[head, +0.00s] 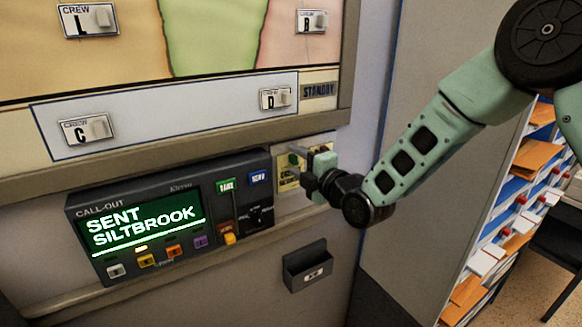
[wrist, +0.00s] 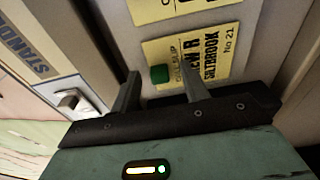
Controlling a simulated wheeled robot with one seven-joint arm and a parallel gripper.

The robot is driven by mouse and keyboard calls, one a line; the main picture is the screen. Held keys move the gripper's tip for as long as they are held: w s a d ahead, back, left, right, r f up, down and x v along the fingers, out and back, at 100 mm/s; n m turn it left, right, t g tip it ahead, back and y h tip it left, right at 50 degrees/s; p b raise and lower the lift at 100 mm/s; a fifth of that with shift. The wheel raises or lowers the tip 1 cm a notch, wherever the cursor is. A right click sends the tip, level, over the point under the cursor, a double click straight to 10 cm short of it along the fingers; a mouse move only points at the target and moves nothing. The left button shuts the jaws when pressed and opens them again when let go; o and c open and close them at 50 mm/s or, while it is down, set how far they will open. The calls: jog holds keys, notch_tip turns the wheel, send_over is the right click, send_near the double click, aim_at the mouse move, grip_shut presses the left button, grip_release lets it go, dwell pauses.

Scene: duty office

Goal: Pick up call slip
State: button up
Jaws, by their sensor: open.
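A yellow call slip (wrist: 212,52) hangs on a pale panel in the wrist view, printed with "SILTBROOK" and "No 21". A small green block (wrist: 159,74) sits at the slip's edge, between my fingertips in the picture. In the head view the yellow slip area (head: 288,181) is partly hidden by my gripper (head: 301,164). My gripper, also in the wrist view (wrist: 160,72), is open, with its fingers pointing toward the slip. I cannot tell whether the fingers touch it.
A second yellow paper (wrist: 170,8) is above the slip in the wrist view. The call-out unit (head: 160,215) reads "SENT SILTBROOK". A crew board (head: 150,110) is above it, and a small dark tray (head: 308,267) is mounted below. Pigeonhole shelves (head: 520,200) stand right.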

grip_shut()
jog(key=shift+r, duration=0.1)
jog(key=shift+s+d+r+b, duration=0.25)
jog(key=shift+s+b, duration=0.05)
jog(key=s+d+r+b, duration=0.4)
jog(key=s+d+r, duration=0.3)
jog(key=s, duration=0.3)
jog(key=shift+d+r, duration=0.2)
jog(key=shift+d, duration=0.55)
